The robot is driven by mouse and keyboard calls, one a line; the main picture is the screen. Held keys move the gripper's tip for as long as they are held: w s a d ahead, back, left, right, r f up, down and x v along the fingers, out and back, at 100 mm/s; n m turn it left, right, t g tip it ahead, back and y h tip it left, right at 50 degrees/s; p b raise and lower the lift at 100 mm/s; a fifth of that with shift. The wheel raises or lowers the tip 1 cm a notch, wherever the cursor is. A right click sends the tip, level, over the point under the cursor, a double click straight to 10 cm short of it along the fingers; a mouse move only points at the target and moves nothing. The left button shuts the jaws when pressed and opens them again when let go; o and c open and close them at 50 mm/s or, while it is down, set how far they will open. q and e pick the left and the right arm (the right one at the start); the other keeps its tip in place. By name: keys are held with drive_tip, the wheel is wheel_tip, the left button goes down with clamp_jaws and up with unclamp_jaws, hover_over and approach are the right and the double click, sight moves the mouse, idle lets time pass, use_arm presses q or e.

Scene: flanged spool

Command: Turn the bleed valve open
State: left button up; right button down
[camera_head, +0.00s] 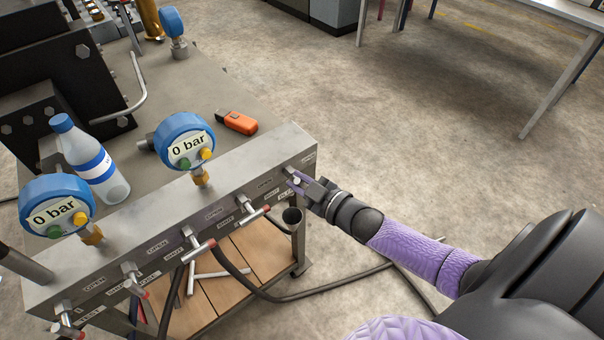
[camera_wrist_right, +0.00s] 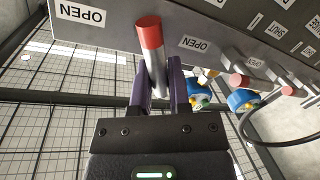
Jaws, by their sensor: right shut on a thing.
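The grey manifold block (camera_head: 225,190) carries a row of T-handled valves. The bleed valve is the one at its right end; in the right wrist view its silver bar handle (camera_wrist_right: 153,50) has a red tip and points up across the block. My right gripper (camera_head: 298,181) is at this valve, shut on the handle with its two purple fingers (camera_wrist_right: 160,88) on either side. In the head view the fingers mostly hide the handle, and a label below it is partly covered. OPEN labels stand near it. My left gripper is not in view.
Another valve handle (camera_head: 255,215) is left of my right gripper. Two blue gauges (camera_head: 184,141) and (camera_head: 57,206) read 0 bar. A dark hose (camera_head: 330,294) runs below.

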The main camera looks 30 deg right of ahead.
drive_tip(key=shift+a+n+p, duration=0.15)
drive_tip(key=shift+n+p, duration=0.3)
drive_tip(key=shift+n, duration=0.35)
drive_tip(key=n, duration=0.1)
drive_tip(key=n+h+p, duration=0.1)
drive_tip(key=n, duration=0.1)
drive_tip(key=shift+a+f+g, duration=0.15)
drive_tip(key=shift+f+g, duration=0.15)
drive_tip(key=shift+a+f+n+h, duration=0.1)
drive_tip(key=shift+f+n+h, duration=0.1)
drive_tip(key=shift+n, duration=0.4)
drive_tip(key=shift+f+n+h, duration=0.1)
drive_tip(key=shift+n+h, duration=0.1)
drive_tip(key=shift+n, duration=0.4)
drive_tip(key=shift+f+n+h, duration=0.25)
drive_tip(key=shift+n+h, duration=0.15)
drive_tip(key=shift+n, duration=1.2)
drive_tip(key=c, duration=0.6)
unclamp_jaws()
drive_tip(key=shift+s, duration=0.15)
